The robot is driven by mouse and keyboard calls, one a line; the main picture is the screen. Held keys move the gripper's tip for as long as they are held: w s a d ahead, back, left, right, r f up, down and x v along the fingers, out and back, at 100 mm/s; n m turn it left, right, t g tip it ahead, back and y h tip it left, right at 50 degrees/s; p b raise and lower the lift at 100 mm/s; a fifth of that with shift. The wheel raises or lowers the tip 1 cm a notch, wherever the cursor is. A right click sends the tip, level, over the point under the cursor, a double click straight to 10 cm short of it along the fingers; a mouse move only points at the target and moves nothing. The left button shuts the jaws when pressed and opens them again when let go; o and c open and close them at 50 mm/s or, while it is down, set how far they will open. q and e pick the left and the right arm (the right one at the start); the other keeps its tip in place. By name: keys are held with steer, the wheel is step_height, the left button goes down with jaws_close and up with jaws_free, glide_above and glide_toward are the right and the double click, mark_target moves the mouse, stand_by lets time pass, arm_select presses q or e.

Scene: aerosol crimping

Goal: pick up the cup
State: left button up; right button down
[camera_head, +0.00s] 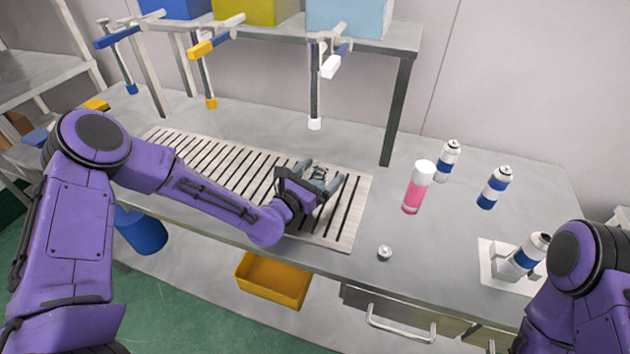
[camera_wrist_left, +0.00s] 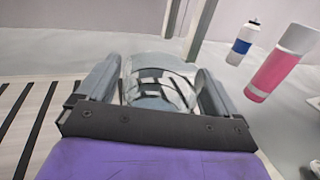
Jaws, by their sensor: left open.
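A clear, shiny cup (camera_head: 317,174) stands on the slatted strip of the bench, near its right end. My left gripper (camera_head: 313,180) is open, with one finger on each side of the cup. In the left wrist view the cup (camera_wrist_left: 160,82) sits between the two grey fingers, with gaps that are hard to judge. The gripper body hides the lower part of the cup. My right arm shows at the lower right of the head view, but its gripper is out of view.
A pink can with a white cap (camera_head: 418,187) stands right of the strip. A small metal piece (camera_head: 384,253) lies near the front edge. Another can (camera_head: 526,254) is on a white plate at right. Tools hang overhead.

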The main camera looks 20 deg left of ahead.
arm_select(q)
steer(key=shift+a, duration=0.1)
steer(key=c, duration=1)
steer(key=shift+c, duration=0.3)
steer(key=shift+r, duration=0.15)
